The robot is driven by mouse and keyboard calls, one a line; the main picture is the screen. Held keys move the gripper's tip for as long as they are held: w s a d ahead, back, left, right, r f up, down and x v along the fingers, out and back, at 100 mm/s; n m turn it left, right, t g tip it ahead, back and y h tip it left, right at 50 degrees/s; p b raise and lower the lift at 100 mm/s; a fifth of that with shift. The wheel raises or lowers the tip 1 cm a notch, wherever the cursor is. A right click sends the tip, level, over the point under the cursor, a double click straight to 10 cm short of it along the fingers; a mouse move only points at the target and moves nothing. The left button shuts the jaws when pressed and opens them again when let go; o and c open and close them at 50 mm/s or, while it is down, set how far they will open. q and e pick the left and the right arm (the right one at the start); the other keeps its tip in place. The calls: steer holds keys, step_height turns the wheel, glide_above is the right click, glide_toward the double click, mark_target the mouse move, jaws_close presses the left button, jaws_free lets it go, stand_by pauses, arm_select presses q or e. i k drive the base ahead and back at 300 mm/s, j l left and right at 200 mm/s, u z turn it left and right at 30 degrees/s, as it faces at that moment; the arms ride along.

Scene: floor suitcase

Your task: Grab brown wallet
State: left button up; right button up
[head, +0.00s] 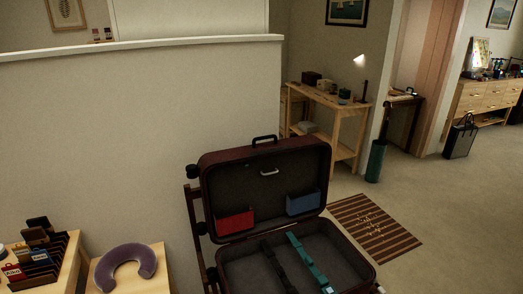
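A wooden rack (72,250) at the lower left holds several flat items in stepped slots. A brown flat item (34,234) stands near its back and looks like a wallet, but it is too small to be sure. A darker item (38,222) stands just behind it. Blue and red items stand at the front of the rack. Neither of my grippers shows in the head view.
An open dark red suitcase (262,152) is at the centre, with red and blue pouches in its lid. A purple neck pillow (124,266) lies on a wooden surface beside the rack. A half wall (140,130) rises behind. A striped mat (385,235) lies right.

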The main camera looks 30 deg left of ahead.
mark_target(35, 237)
steer(key=u, duration=2.6)
steer(key=i+j+z, duration=0.15)
steer(key=j+z, duration=0.2)
